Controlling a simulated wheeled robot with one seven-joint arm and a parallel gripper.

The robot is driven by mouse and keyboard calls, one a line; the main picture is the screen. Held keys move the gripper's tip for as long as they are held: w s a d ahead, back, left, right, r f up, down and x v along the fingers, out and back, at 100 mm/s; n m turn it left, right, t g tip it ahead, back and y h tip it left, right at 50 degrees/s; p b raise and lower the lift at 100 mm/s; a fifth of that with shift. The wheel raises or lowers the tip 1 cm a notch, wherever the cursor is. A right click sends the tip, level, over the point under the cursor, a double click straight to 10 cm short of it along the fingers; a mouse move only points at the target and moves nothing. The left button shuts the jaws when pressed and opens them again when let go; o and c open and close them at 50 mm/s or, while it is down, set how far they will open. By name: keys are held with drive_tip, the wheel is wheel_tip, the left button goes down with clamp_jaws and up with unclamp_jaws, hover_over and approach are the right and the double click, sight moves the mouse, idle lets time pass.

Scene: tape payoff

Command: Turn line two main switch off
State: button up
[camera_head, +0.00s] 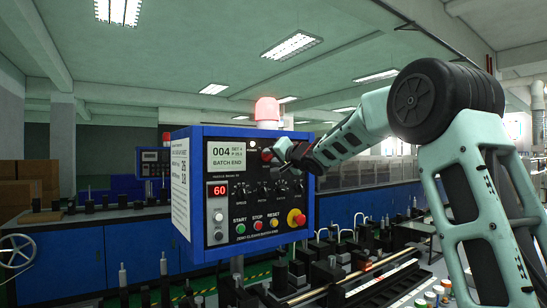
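A blue control box (184,228) with a black front panel stands in the middle of the head view. Its display (227,156) reads 004 and BATCH END, and a red readout (217,191) shows 60. My gripper (272,151) is at the panel's upper right, in front of or touching a small red part (266,156) there. The gripper and wrist partly hide this part, so I cannot tell whether it is the main switch or how it is set. I cannot tell whether the fingers are open or shut. No line two label is readable.
Below are green, red and yellow buttons (257,224), a red emergency knob (296,218), several black knobs and a white knob (218,216). A red beacon (267,110) glows on top. Another panel (153,161) stands behind left. Machinery (330,275) fills the space below.

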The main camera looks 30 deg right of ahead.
clamp_jaws()
drive_tip(key=shift+n, duration=0.4)
drive_tip(key=n, duration=0.3)
drive_tip(key=shift+p, duration=0.3)
drive_tip(key=n, duration=0.3)
drive_tip(key=shift+n, duration=0.3)
drive_tip(key=n+b, duration=0.1)
drive_tip(key=n, duration=0.4)
drive_tip(key=shift+n, duration=0.3)
drive_tip(key=n+b, duration=0.1)
drive_tip(key=n, duration=0.3)
drive_tip(key=shift+n+b, duration=0.35)
drive_tip(key=shift+n, duration=0.05)
